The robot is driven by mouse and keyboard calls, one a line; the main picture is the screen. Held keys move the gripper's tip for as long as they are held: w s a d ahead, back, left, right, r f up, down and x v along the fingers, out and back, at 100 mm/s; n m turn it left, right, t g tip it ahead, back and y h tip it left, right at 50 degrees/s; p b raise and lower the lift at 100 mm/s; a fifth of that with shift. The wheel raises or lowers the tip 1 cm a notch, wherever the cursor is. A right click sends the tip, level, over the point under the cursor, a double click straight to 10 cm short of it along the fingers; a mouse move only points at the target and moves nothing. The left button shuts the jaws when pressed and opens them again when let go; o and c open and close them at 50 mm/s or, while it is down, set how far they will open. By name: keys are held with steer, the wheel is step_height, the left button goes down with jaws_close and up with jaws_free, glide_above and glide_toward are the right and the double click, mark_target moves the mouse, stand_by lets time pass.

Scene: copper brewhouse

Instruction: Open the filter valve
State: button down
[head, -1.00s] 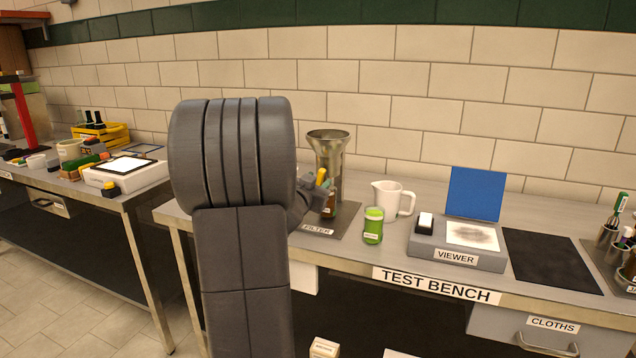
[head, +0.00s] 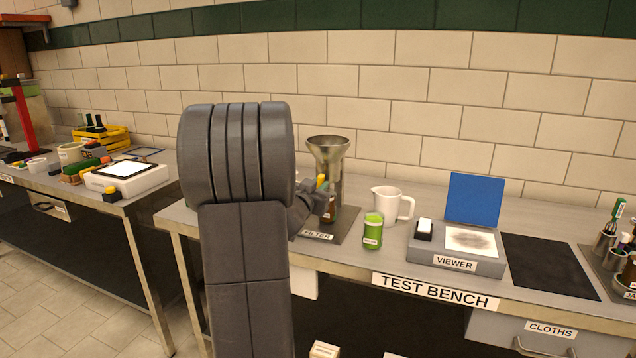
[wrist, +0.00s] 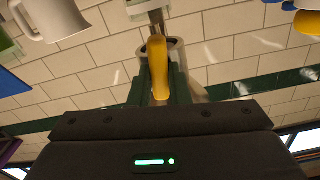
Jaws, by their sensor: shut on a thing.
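The filter (head: 328,152) is a metal funnel-topped stand on a dark plate labelled FILTER at the left of the test bench. Its valve has a yellow lever (head: 321,182), which also shows in the wrist view (wrist: 158,62) between my fingers. My gripper (head: 314,194) is at the valve, partly hidden behind my arm in the head view. In the wrist view my gripper (wrist: 159,80) is shut on the yellow lever. How far the valve is turned is hard to tell.
A green-capped jar (head: 373,231) and a white jug (head: 388,205) stand close to the right of the filter. The viewer (head: 455,261) and a dark mat (head: 548,265) lie further right. The tiled wall is close behind.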

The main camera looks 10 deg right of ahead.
steer(key=n+p, duration=0.2)
steer(key=p, duration=0.1)
steer(key=shift+r, duration=0.1)
steer(key=c, duration=1.4)
jaws_free()
steer(key=shift+o, duration=0.2)
steer(key=shift+a, duration=0.1)
steer(key=v, duration=1.3)
steer(key=shift+s+a, duration=0.2)
steer(key=shift+s, duration=0.1)
